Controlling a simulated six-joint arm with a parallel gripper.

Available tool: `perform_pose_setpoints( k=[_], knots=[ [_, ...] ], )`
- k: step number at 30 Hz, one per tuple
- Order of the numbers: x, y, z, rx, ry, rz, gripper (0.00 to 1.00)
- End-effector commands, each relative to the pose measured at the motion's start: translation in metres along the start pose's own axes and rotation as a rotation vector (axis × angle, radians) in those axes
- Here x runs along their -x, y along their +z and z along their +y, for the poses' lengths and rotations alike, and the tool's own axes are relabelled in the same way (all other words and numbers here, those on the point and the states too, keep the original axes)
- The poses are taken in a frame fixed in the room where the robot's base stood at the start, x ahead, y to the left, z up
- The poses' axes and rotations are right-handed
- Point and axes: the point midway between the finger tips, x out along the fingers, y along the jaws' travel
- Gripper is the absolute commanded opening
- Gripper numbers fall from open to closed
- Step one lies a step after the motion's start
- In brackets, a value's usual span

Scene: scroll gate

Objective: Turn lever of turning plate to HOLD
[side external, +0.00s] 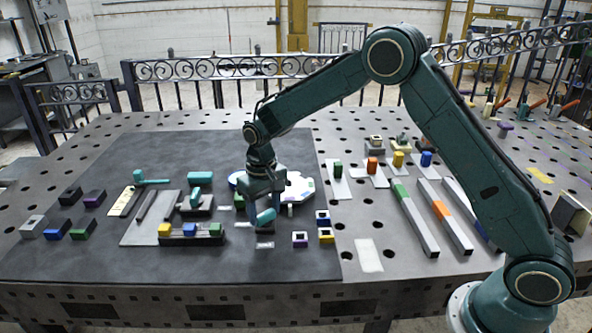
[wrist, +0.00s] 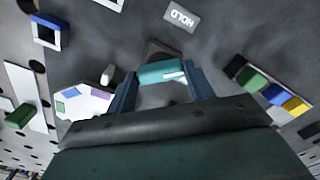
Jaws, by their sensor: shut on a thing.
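The turning plate (side external: 299,186) is a pale disc with coloured patches, partly hidden by my gripper; part of it shows at the left in the wrist view (wrist: 82,107). Its lever has a teal handle (side external: 266,215), which lies between my two fingers in the wrist view (wrist: 161,72). My gripper (wrist: 162,80) is shut on this handle, one finger at each end. In the side view my gripper (side external: 265,203) points down at the plate's near side. The HOLD label (wrist: 181,16) lies on the dark mat beyond the handle, apart from it. A dark block sits under the handle.
A rack with yellow, blue and green blocks (side external: 190,240) stands left of the plate. Hollow blocks (side external: 300,239) stand close on the right. A small pale peg (wrist: 107,75) stands near the left finger. Bars with coloured blocks (side external: 430,215) lie farther right.

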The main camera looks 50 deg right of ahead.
Motion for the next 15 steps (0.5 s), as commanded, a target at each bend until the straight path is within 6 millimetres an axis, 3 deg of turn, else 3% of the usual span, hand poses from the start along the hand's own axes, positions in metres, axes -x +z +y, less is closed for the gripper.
perform_pose_setpoints(
  k=[15],
  knots=[
    [0.0013,-0.0006,0.0,0.49,0.0,0.002,0.3]
  ],
)
